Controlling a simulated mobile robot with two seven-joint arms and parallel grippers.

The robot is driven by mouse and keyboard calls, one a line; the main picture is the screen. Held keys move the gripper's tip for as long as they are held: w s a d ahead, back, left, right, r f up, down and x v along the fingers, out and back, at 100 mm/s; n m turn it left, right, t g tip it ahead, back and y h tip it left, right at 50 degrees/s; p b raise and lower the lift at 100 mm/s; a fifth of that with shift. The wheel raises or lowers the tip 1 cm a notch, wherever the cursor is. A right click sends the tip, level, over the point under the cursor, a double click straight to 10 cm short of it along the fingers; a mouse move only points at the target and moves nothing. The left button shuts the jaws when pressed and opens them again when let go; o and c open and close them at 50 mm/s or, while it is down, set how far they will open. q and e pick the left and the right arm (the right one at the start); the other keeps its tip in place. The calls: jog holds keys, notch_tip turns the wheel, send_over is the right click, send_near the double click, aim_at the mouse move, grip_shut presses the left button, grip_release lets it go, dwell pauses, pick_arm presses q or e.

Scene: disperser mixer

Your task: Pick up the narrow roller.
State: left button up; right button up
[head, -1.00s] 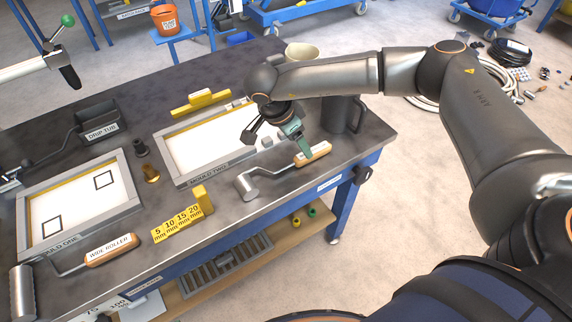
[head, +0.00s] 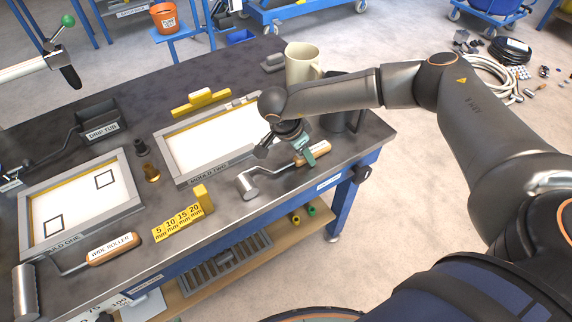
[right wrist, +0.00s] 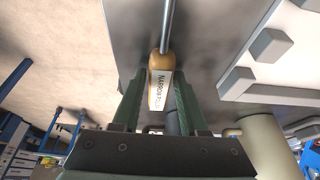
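The narrow roller lies near the table's right front edge. Its metal roller head (head: 247,186) points left, and its wooden handle (head: 319,149) is to the right, partly hidden by my gripper. My right gripper (head: 305,157) is down at the handle with its fingers open. In the right wrist view, the labelled handle (right wrist: 160,88) lies between the two green fingers (right wrist: 160,100), one on each side, with a small gap showing. Its metal rod runs away from the fingers. My left gripper is not in view.
Mould two (head: 188,182) lies just behind the roller. A dark pot (head: 336,120) and a beige jug (head: 300,66) stand behind my right gripper. The yellow step gauge (head: 180,222), wide roller (head: 110,248) and mould one (head: 130,190) are to the left.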

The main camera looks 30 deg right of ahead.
grip_shut()
jog(key=shift+r, duration=0.15)
